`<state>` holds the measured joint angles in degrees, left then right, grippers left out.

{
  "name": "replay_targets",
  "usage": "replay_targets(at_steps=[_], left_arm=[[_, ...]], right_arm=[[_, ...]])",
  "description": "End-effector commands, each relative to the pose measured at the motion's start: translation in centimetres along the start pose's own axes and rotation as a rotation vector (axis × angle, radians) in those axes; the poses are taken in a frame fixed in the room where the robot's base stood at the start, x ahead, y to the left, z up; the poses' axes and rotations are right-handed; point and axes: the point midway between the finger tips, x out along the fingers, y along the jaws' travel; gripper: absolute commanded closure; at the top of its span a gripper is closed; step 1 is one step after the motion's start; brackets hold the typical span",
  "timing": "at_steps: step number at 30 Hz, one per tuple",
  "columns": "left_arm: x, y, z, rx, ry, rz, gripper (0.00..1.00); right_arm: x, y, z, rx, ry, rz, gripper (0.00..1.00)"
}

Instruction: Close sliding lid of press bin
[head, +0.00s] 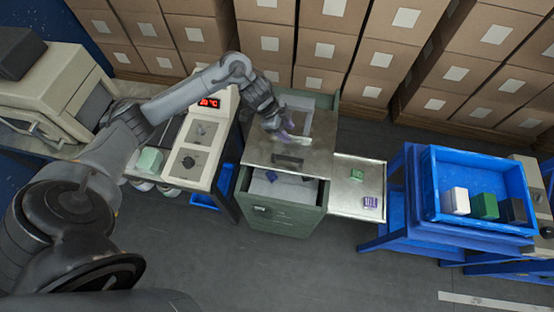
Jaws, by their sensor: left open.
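The press bin (285,218) is a green metal cabinet near the centre of the head view. Its sliding lid (262,150) is a flat grey metal plate with a dark handle slot (288,160) near its front edge. The lid covers the middle of the bin top. An open strip at the front shows pale lining and a small purple item (271,176). My left gripper (288,136) is open above the rear part of the lid, behind the handle; whether it touches the lid I cannot tell. My right gripper is not in view.
A metal side shelf (345,193) at the bin's right carries a green block (357,174) and a purple block (370,202). A blue tray (478,163) with blocks stands further right. A control console (197,150) stands at left. Stacked cartons (325,55) line the back.

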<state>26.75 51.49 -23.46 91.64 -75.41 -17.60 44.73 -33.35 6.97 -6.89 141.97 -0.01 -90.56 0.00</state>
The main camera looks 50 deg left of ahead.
Motion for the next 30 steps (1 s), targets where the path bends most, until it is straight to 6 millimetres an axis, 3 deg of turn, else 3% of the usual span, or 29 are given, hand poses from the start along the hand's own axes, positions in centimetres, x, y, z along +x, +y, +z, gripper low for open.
replay_targets(at_steps=[1,3,6,11,24,30], left_arm=[[1.3,0.7,2.3,-0.003,-0.036,0.012,0.55],[2.1,1.2,4.2,-0.013,-0.066,0.023,0.55],[3.0,1.6,5.7,-0.022,-0.085,0.031,0.55],[4.6,1.9,6.0,-0.027,-0.086,0.037,0.55],[11.3,2.1,6.4,-0.027,-0.086,0.034,0.55],[13.1,2.1,6.6,-0.026,-0.085,0.034,0.55]], right_arm=[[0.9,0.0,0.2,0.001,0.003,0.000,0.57],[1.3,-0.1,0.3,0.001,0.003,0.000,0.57],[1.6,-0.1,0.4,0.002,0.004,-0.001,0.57],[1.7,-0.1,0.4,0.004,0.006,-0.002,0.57],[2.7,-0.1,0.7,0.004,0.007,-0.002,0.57],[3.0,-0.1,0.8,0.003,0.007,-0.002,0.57]])
